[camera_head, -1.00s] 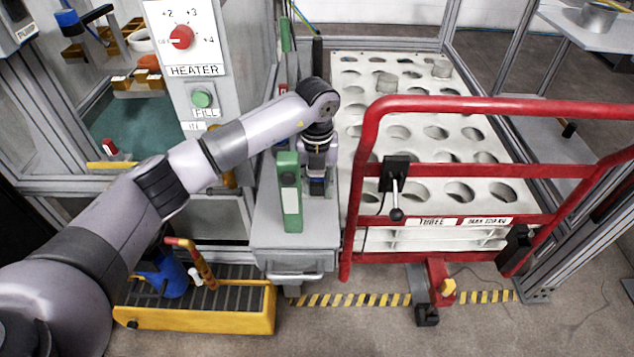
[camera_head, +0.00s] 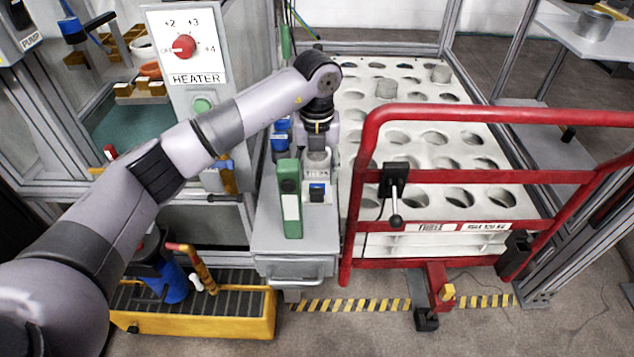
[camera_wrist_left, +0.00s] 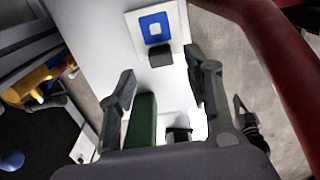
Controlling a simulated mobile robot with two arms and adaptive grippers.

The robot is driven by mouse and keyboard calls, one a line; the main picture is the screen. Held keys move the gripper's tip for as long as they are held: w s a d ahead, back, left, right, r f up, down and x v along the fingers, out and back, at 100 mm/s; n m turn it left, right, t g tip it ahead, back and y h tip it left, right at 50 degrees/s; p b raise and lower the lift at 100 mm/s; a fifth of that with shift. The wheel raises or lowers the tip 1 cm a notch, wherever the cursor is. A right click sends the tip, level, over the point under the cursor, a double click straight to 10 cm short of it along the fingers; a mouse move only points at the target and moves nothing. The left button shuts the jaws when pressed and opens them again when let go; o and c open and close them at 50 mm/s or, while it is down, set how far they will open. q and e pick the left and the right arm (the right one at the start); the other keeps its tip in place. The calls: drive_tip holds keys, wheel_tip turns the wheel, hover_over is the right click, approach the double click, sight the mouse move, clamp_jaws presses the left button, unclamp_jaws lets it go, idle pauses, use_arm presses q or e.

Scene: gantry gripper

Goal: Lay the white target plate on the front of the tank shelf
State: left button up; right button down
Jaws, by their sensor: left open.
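The white target plate (camera_head: 320,197), with a blue square mark, lies on top of the grey cabinet (camera_head: 265,240) beside the green binder-like block (camera_head: 290,205). In the left wrist view the plate (camera_wrist_left: 175,28) shows its blue square and a dark block at its edge, beyond my fingertips. My left gripper (camera_wrist_left: 165,78) is open, with nothing seen held between its fingers. In the head view it hangs over the cabinet, behind the plate, its fingers hard to make out. A teal-floored tank bay (camera_head: 130,125) is at the left; I cannot clearly tell its shelf. My right gripper is not in view.
A red gate frame (camera_head: 480,178) stands close right of the cabinet, before a white rack with round holes (camera_head: 425,120). A yellow grated tray (camera_head: 200,322) lies on the floor.

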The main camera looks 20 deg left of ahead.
sight(317, 189)
use_arm(q)
wheel_tip(317, 189, up, 6)
drive_tip(key=shift+f, duration=0.15)
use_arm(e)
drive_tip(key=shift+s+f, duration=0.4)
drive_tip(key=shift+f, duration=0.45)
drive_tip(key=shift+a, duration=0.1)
